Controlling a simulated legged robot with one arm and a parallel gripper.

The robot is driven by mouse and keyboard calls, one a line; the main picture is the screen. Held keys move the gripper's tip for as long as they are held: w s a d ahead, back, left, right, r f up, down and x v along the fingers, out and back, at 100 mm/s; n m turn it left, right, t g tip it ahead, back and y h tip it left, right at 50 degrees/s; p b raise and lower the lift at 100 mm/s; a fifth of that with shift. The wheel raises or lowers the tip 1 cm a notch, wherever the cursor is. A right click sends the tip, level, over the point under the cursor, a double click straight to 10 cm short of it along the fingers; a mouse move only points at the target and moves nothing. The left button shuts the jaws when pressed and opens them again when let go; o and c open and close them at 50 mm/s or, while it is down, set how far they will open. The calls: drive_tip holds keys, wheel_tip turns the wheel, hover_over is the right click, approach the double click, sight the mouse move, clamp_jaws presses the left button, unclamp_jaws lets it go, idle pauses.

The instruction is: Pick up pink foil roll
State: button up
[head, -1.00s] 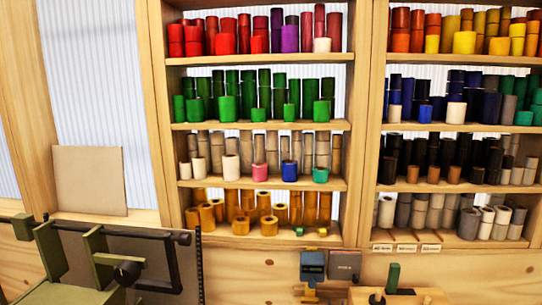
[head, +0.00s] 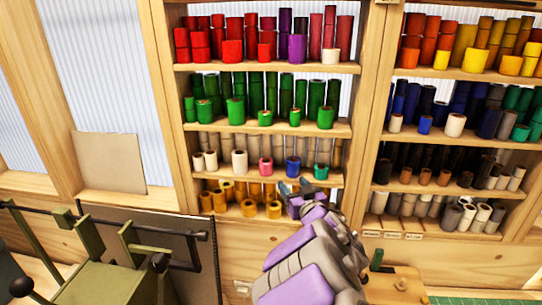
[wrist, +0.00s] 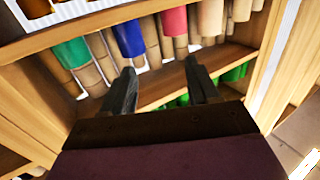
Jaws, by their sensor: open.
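The pink foil roll (head: 265,167) stands upright at the front of the shelf with the beige rolls, between a white roll (head: 239,162) and a blue roll (head: 292,167). In the wrist view, which looks upside down, the pink roll (wrist: 174,21) is near the top edge, beside the blue roll (wrist: 129,38). My gripper (head: 295,188) is raised in front of the shelves, lower and to the right of the pink roll in the head view. In the wrist view its two fingers (wrist: 160,68) are apart with nothing between them, and the pink roll lies beyond them.
A turquoise roll (head: 321,171) stands right of the blue one; its neighbour shelves hold green rolls (head: 235,108) above and orange rolls (head: 248,208) below. The wooden shelf edge (wrist: 165,92) crosses behind my fingers. An olive metal machine (head: 110,280) stands at lower left.

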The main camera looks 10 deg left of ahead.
approach(264, 160)
drive_tip(key=shift+w+d+r+y+p, duration=0.15)
drive_tip(key=shift+w+d+p, duration=0.15)
drive_tip(key=shift+w+p, duration=0.15)
drive_tip(key=shift+w+d+r+y+p, duration=0.15)
drive_tip(key=shift+w+d+p, duration=0.15)
drive_tip(key=shift+w, duration=0.3)
drive_tip(key=w+a, duration=0.2)
drive_tip(key=w, duration=0.1)
drive_tip(key=shift+a+f, duration=0.1)
drive_tip(key=shift+a, duration=0.3)
drive_tip(key=shift+w+a+f+p, duration=0.15)
drive_tip(key=shift+a+p, duration=0.15)
drive_tip(key=shift+a, duration=0.2)
drive_tip(key=shift+w+d+p, duration=0.2)
drive_tip(key=shift+w+p, duration=0.15)
drive_tip(key=shift+w, duration=0.6)
drive_tip(key=shift+w+a, duration=0.1)
drive_tip(key=shift+w, duration=0.25)
drive_tip(key=shift+w+a, duration=0.2)
drive_tip(key=shift+w, duration=0.1)
drive_tip(key=shift+w+a+r, duration=0.2)
drive_tip(key=shift+a+r, duration=0.05)
drive_tip(key=shift+a, duration=0.15)
drive_tip(key=shift+w+a+f, duration=0.2)
drive_tip(key=shift+w+a, duration=0.1)
drive_tip(key=shift+w, duration=0.05)
drive_tip(key=shift+a, duration=0.2)
drive_tip(key=shift+d, duration=0.1)
